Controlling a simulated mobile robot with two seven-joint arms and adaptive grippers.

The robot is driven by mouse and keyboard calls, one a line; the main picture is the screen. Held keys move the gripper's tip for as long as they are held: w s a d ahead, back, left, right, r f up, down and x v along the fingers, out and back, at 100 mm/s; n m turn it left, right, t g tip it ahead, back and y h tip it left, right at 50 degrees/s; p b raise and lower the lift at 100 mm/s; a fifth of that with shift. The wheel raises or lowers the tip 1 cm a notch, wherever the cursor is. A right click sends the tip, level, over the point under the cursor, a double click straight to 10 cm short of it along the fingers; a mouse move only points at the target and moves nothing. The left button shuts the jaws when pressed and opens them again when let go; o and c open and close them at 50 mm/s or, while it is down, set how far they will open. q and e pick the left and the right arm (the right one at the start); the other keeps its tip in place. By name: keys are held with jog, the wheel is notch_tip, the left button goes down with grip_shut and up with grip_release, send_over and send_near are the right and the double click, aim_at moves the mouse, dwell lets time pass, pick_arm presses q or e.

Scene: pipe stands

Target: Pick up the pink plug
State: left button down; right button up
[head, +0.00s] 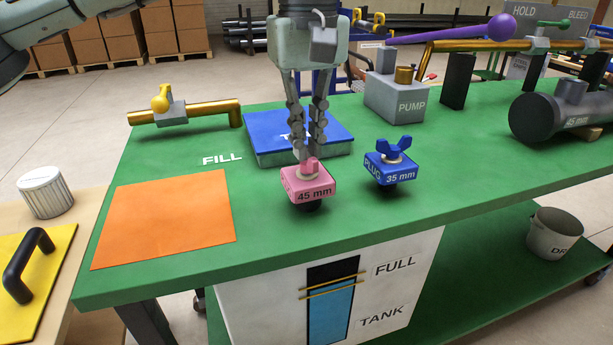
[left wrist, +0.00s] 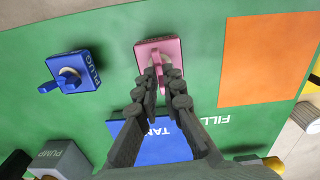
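The pink plug (head: 308,186), a square block marked 45 mm with a raised wing handle, stands upright on the green table, near its front edge. It also shows in the left wrist view (left wrist: 145,53). My left gripper (head: 308,158) points down from above it. Its fingers are close together, with the plug's handle between the tips. They look shut on the handle, as the left wrist view (left wrist: 162,70) also shows. The plug's dark lower part seems to be at the tabletop. My right gripper is out of view.
A blue 35 mm plug (head: 390,170) stands close to the right. A blue-topped tank block (head: 270,130) lies behind the gripper. An orange mat (head: 163,220) lies left. The pump (head: 395,98) and grey cylinder (head: 560,112) stand at the right back.

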pick_arm(q)
jog(key=shift+r, duration=0.15)
notch_tip(320, 180, up, 8)
jog(key=p, duration=0.6)
dwell(0.7)
dwell(0.3)
